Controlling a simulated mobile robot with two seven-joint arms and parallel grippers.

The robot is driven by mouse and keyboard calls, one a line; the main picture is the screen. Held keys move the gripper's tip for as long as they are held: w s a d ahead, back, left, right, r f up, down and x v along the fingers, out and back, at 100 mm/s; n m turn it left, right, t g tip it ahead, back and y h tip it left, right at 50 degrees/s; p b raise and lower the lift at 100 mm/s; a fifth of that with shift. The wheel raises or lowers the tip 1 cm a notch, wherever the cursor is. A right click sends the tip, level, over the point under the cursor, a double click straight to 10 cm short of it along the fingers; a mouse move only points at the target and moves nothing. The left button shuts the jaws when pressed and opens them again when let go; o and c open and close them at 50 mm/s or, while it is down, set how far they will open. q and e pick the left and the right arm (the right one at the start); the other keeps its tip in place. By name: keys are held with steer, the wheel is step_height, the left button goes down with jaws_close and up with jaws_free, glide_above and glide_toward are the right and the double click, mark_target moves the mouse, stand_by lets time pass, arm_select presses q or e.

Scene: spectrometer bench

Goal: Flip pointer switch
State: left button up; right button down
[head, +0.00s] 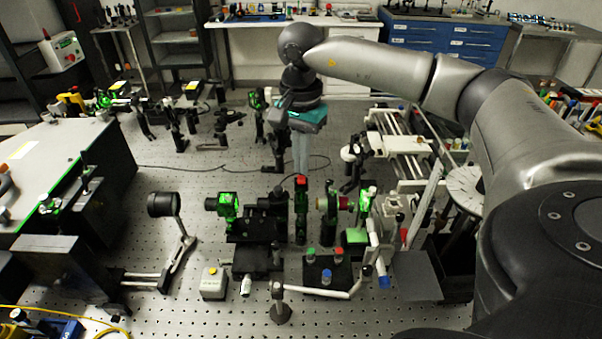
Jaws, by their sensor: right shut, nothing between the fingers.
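My right arm reaches in from the right, and its gripper (301,165) hangs down over the middle of the bench, below a teal hand. It is shut and looks empty. No switch is clearly marked as the pointer switch. A small pale box with a yellow button (213,282) sits on the front left of the bench, well in front of and left of the gripper. I cannot tell whether either is the pointer switch. My left gripper is not in view.
Green-lit optics mounts (229,207) and dark posts crowd the perforated bench (190,311). A black tray (331,275) with several coloured caps stands at the front middle. A grey cabinet (53,153) fills the left. A cable crosses behind the optics.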

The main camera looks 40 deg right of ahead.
mark_target(301, 179)
step_height(301, 179, up, 5)
steer(key=p, duration=0.3)
steer(key=shift+r+p, duration=0.15)
steer(key=shift+p, duration=0.15)
stand_by(0.4)
